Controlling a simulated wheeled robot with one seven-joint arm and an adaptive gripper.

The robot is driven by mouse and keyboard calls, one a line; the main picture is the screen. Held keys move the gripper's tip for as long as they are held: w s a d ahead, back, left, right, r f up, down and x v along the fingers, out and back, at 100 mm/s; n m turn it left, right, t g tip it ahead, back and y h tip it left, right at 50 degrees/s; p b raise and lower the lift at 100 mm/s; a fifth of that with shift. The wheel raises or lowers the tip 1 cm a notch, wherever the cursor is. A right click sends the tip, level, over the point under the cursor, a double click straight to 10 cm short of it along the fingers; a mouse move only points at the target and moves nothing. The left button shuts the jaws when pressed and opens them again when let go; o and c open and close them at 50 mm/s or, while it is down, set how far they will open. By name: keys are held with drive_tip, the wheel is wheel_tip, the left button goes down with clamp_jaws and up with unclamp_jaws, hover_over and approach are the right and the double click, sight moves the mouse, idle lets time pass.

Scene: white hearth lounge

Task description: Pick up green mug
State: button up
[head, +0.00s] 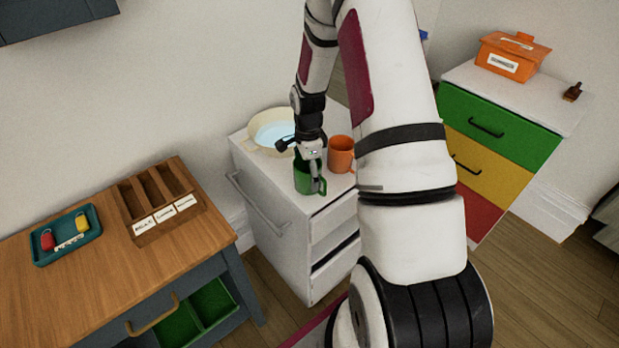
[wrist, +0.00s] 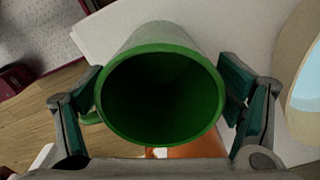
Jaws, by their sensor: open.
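The green mug (head: 304,177) stands on the white cabinet top near its front edge in the head view. In the wrist view the mug (wrist: 162,90) fills the middle, its open mouth facing the camera and its handle at the left. My gripper (head: 313,165) is directly at the mug from above. In the wrist view my gripper (wrist: 163,112) is open, with one finger on each side of the mug. The left finger is close to the handle. Whether either finger touches the mug is not clear.
An orange mug (head: 341,154) stands just right of the green mug. A cream basin (head: 259,131) with a pale blue inside is behind it, on the white cabinet (head: 270,187). A wooden table (head: 98,268) with a tray and organizer stands left. A coloured drawer unit (head: 530,103) stands right.

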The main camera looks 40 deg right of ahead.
drive_tip(key=shift+f, duration=0.2)
drive_tip(key=c, duration=1.5)
drive_tip(key=shift+r, duration=0.15)
